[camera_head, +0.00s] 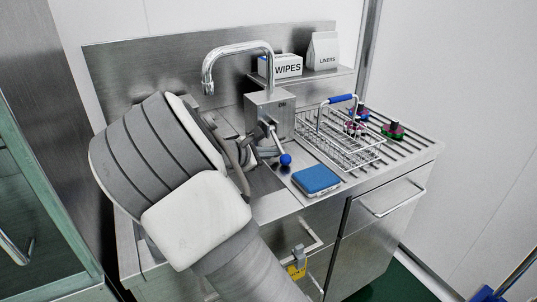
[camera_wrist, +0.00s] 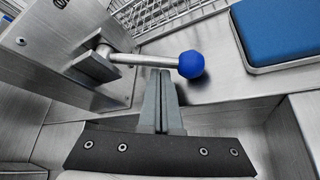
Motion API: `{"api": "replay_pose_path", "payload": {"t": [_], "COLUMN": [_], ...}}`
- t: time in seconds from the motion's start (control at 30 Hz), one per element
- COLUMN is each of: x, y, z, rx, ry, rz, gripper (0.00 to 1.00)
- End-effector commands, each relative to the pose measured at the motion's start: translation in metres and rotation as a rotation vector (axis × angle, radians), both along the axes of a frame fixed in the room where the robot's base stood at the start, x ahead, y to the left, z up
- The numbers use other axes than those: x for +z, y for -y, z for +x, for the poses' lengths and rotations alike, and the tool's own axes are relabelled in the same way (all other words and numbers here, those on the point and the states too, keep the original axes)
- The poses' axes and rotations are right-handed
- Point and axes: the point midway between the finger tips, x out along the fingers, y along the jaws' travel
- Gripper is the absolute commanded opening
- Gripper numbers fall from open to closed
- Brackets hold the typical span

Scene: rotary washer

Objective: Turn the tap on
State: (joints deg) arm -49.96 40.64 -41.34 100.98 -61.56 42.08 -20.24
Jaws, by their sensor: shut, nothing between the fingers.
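The tap is a chrome gooseneck spout (camera_head: 238,48) rising from a square metal block (camera_head: 268,112) on the sink unit. A metal lever with a blue ball knob (camera_head: 285,159) sticks out from the block's front. In the wrist view the lever (camera_wrist: 135,60) runs from the block to the blue knob (camera_wrist: 191,64) on its right. My gripper (camera_wrist: 160,76) is shut and empty, its fingertips right by the lever, just left of the knob. I cannot tell whether they touch it. In the head view my arm hides much of the basin, and no water shows at the spout.
A blue sponge-like block (camera_head: 316,180) lies right of the knob. A wire basket (camera_head: 342,140) with a blue handle stands on the ribbed drainboard (camera_head: 407,146). Wipes (camera_head: 280,66) and liners (camera_head: 323,52) packs sit on the back shelf. An open-handled drawer (camera_head: 390,195) lies below right.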

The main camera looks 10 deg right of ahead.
Motion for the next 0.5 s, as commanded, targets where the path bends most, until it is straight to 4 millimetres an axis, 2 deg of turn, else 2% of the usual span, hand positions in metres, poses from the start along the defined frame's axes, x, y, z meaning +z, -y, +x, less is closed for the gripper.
{"api": "replay_pose_path", "payload": {"t": [0.5], "x": [0.0049], "y": [0.0002], "z": [-0.0019], "rx": [0.000], "ry": [-0.043], "rz": [-0.013], "gripper": [0.00]}}
